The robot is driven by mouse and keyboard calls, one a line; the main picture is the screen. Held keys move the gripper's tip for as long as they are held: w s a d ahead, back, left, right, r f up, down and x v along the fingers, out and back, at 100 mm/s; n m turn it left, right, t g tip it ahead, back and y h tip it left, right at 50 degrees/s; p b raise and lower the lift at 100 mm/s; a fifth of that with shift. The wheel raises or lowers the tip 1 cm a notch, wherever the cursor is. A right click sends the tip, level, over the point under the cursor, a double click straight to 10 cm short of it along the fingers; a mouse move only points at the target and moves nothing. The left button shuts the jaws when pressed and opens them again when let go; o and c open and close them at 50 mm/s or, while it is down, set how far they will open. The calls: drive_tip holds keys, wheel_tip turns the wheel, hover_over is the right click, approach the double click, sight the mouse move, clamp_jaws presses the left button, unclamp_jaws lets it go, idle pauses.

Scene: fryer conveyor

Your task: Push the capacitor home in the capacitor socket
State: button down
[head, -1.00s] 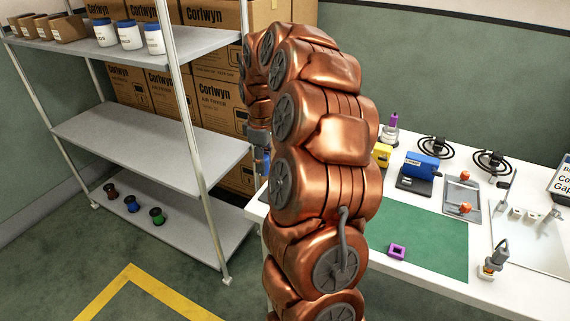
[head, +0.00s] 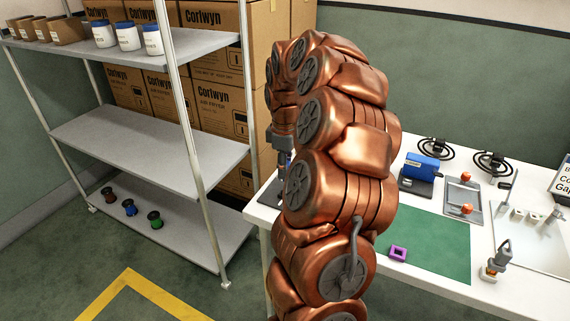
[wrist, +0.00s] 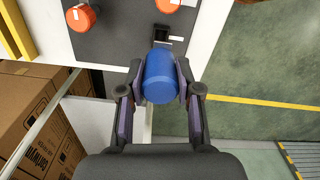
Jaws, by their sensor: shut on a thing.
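The capacitor, a blue cylinder (wrist: 160,76), is between the two fingers of my gripper (wrist: 160,88) in the wrist view. The gripper is shut on it. Just beyond it on a dark panel (wrist: 115,38) is a small black fitting (wrist: 166,33), which looks like the capacitor socket. The capacitor's far end overlaps the fitting's near side in the picture; I cannot tell whether they touch or how deep it sits.
Two orange round parts (wrist: 80,17) (wrist: 168,4) sit on the panel. A metal shelf (head: 150,140) with boxes stands left of the bench (head: 262,205). On the bench are a green mat (head: 430,245), a purple square ring (head: 398,253) and a blue device (head: 421,166).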

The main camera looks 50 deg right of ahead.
drive_tip(key=shift+f+b, duration=0.45)
drive_tip(key=shift+f, duration=1.2)
drive_tip(key=shift+f+b, duration=0.8)
drive_tip(key=shift+f, duration=0.55)
idle(1.1)
drive_tip(key=c, duration=0.7)
unclamp_jaws()
drive_tip(key=shift+r, duration=0.2)
drive_tip(key=shift+r+p, duration=1.05)
drive_tip(key=shift+r, duration=1.85)
